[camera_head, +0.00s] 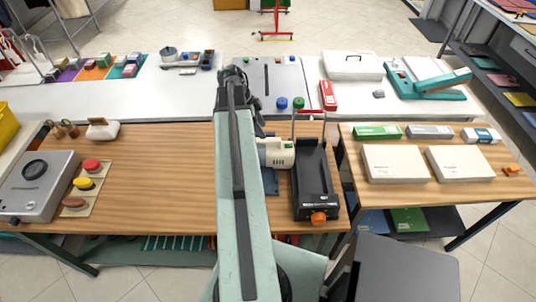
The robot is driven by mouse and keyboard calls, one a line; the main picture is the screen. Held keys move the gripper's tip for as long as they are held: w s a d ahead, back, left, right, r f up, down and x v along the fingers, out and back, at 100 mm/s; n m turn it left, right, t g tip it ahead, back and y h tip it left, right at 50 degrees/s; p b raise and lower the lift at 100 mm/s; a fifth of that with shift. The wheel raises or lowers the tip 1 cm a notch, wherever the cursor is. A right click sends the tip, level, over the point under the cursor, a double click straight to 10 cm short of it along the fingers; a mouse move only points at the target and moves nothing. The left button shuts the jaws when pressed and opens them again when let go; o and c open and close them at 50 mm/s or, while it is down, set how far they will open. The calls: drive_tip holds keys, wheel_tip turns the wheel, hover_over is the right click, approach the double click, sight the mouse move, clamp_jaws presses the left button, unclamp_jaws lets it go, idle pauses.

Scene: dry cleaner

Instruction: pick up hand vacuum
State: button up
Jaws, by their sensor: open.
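My gripper (259,128) is at the far end of the arm, by the back edge of the wooden table. It appears just behind and above the cream device, mostly hidden by the arm. The jaws are open, and I see nothing held in them.
A black machine (313,184) with an orange knob stands close right of the cream device. A grey box (33,187) and coloured buttons (84,184) are at left. The wooden table's middle left (160,180) is clear.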

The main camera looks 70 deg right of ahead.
sight(267, 139)
drive_tip(key=b+x, duration=0.4)
drive_tip(key=x, duration=0.1)
drive_tip(key=b+x, duration=0.2)
drive_tip(key=shift+s+a+f, duration=0.1)
drive_tip(key=shift+a+f, duration=0.2)
drive_tip(key=shift+r, duration=0.2)
drive_tip(key=shift+f, duration=0.25)
clamp_jaws()
idle(1.4)
